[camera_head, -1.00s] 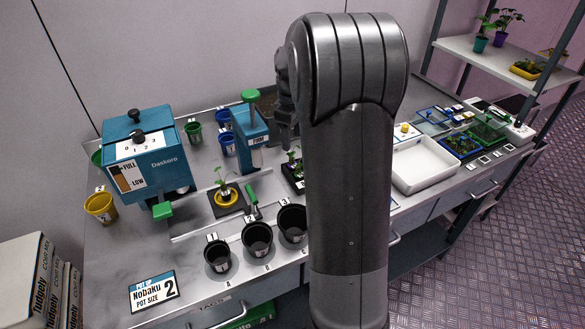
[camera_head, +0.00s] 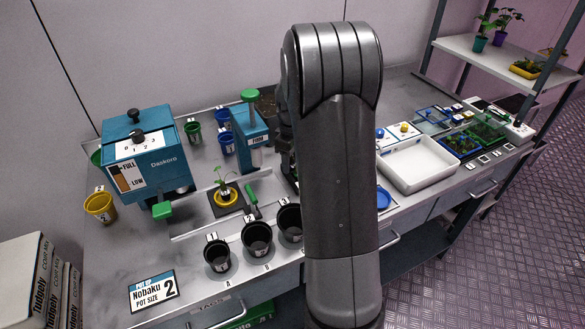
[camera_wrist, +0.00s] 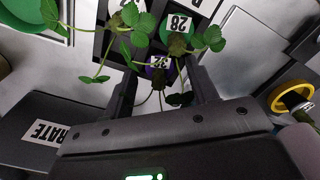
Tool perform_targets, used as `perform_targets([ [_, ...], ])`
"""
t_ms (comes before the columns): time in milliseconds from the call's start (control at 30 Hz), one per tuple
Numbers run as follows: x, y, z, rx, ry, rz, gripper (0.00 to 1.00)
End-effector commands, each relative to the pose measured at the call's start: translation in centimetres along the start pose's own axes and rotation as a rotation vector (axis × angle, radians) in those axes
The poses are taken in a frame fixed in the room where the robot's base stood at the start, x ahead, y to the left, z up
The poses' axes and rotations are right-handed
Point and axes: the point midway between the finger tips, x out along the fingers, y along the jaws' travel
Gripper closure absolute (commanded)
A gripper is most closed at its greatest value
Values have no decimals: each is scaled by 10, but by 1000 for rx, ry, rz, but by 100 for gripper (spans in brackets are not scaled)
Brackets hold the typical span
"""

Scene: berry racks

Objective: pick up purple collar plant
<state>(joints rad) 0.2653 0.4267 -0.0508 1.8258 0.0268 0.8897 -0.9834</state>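In the wrist view the purple collar plant (camera_wrist: 159,61), tagged 32, sits at the near edge of a black tray (camera_wrist: 100,42). A green collar plant (camera_wrist: 178,24), tagged 28, stands just behind it, and another tagged plant (camera_wrist: 130,8) is at the upper left. Leaves and stems overlap the collars. My gripper (camera_wrist: 160,75) is open, its two fingers spread to either side of the purple collar, with no visible grip on it. In the head view my arm hides the gripper and most of this tray.
A yellow collar plant (camera_head: 227,197) stands on a black pad left of my arm; its yellow ring shows in the wrist view (camera_wrist: 291,96). Black pots (camera_head: 257,239) line the bench front. A blue dispenser (camera_head: 150,155) stands left, a white tray (camera_head: 420,163) right.

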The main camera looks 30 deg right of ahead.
Motion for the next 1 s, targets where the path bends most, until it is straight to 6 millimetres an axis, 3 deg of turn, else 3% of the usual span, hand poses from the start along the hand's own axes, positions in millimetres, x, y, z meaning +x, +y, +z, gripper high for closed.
perform_targets([
  [567, 0, 0, 0, 0, 0, 0, 93],
  [833, -2, 0, 0, 0, 1, 0, 93],
  [1000, -14, 0, 0, 0, 2, 1, 93],
])
